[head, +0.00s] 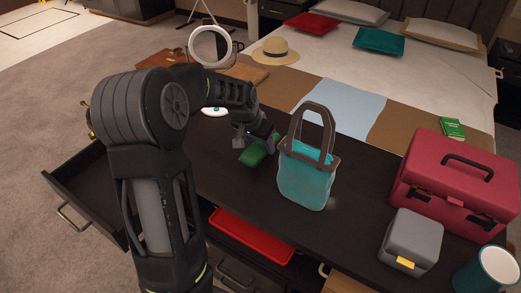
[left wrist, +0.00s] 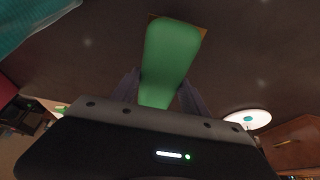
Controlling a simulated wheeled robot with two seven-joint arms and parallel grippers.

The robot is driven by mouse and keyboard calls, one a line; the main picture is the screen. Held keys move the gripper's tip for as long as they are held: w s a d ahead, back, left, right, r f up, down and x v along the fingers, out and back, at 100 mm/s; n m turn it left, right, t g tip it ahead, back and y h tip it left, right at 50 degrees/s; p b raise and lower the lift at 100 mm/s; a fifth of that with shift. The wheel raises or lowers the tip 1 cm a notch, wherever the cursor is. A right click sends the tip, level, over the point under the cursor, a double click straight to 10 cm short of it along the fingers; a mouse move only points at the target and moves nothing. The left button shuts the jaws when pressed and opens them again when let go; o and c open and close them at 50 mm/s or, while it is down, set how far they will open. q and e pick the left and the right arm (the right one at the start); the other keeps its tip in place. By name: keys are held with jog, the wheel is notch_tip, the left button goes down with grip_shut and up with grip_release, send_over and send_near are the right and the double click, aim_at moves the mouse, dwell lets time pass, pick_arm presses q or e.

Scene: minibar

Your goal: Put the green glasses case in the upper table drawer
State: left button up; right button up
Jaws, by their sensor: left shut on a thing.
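The green glasses case (head: 254,153) is held above the dark table (head: 340,232), just left of the teal bag. My left gripper (head: 262,143) is shut on the case. In the left wrist view the case (left wrist: 168,62) sits between the two fingers (left wrist: 157,92) and sticks out beyond them. An open, dark, empty-looking drawer (head: 62,180) with a metal handle extends at the left; my left arm hides part of it. My right gripper is not in view.
A teal bag (head: 305,180) stands right beside the case. A red toolbox (head: 455,185), a grey box (head: 410,242) and a mug (head: 487,270) stand at the right. A red tray (head: 250,236) lies low at the table's front. A ring lamp (head: 193,47) stands behind.

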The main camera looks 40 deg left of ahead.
aim_at(260, 143)
pick_arm(q)
notch_tip(260, 143, up, 7)
jog(key=shift+f, duration=0.1)
dwell(0.7)
